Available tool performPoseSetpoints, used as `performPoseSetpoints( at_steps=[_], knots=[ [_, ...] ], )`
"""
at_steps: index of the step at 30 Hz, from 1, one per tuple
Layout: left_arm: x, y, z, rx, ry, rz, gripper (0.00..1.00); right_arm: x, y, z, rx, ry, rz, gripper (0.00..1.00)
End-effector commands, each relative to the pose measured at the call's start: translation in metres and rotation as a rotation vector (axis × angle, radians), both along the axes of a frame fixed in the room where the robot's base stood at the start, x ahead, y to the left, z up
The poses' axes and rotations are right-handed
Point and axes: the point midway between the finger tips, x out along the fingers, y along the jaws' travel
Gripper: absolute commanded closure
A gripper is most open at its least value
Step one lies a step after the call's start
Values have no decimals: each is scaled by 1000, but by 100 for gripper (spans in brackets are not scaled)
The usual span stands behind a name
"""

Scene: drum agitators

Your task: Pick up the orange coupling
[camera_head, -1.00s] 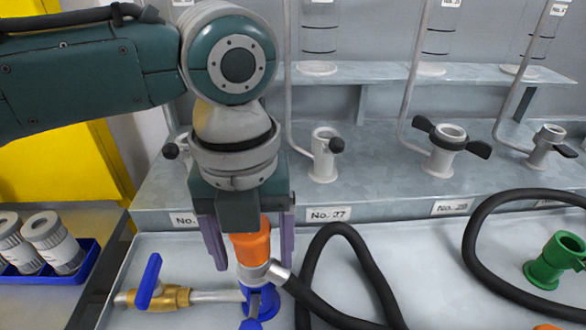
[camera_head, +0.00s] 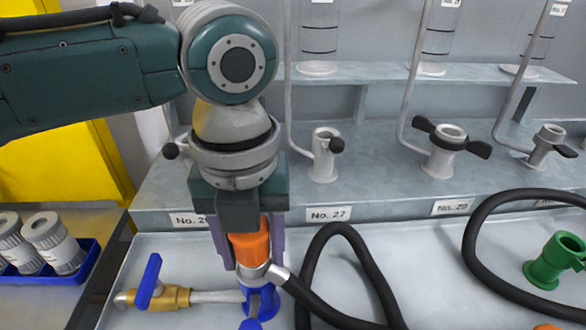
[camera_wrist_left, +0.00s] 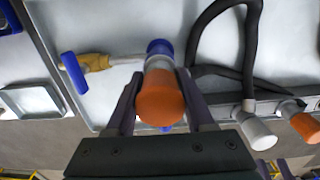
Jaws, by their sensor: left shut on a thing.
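The orange coupling (camera_head: 250,245) stands upright on a blue fitting (camera_head: 262,300) at the front of the tray, with a grey collar and a black hose leaving its lower right. My left gripper (camera_head: 250,256) points down around it, with its purple fingers shut on its sides. In the left wrist view the orange coupling (camera_wrist_left: 160,98) sits between the two fingers (camera_wrist_left: 160,105). The coupling still meets the blue fitting below, as far as I can see. My right gripper is not in view.
A brass valve with a blue handle (camera_head: 150,282) lies just left of the coupling. The black hose (camera_head: 345,235) loops to the right. A green fitting (camera_head: 552,262) stands at far right. A shelf with labelled grey ports (camera_head: 325,155) rises behind.

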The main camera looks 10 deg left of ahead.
Motion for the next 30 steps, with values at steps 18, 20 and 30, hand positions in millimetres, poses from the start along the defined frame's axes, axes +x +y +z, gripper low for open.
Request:
performPoseSetpoints(
  at_steps=[18, 20, 30],
  knots=[
    [2, -1, 83, -3, -8, -2, 100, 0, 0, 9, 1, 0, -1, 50],
    [2, 0, 102, -3, -8, -1, 100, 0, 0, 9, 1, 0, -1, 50],
    [1, -1, 185, -1, -3, -1, 100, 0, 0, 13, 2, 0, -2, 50]
  ],
)
